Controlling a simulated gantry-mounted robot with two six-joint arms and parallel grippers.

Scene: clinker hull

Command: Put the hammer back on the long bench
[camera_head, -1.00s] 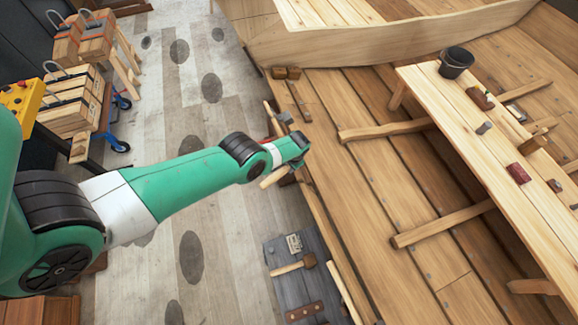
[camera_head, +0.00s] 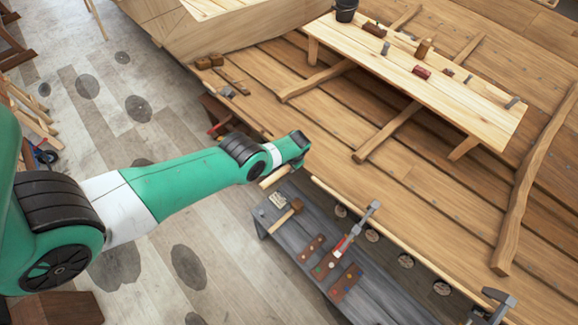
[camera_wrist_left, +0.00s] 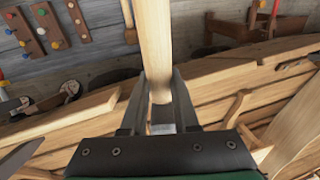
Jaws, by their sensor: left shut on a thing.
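My left gripper (camera_head: 293,165) is shut on a pale wooden handle, taken to be the hammer (camera_head: 274,177). In the left wrist view the hammer's handle (camera_wrist_left: 155,45) stands between the two fingers; its head is not visible. In the head view the gripper is just off the hull's near edge, beside the grey bench. The long bench (camera_head: 455,97), a pale plank bench, stands inside the hull at the upper right, well away from the gripper. My right gripper is not in view.
A grey bench (camera_head: 275,239) carries a wooden-handled mallet (camera_head: 286,216) and brown tool strips (camera_head: 343,283). Clamps (camera_head: 366,216) stand along the hull's edge. On the long bench are a black bucket (camera_head: 345,10) and small items, with clear stretches between. Loose beams (camera_head: 385,131) lie on the hull planks.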

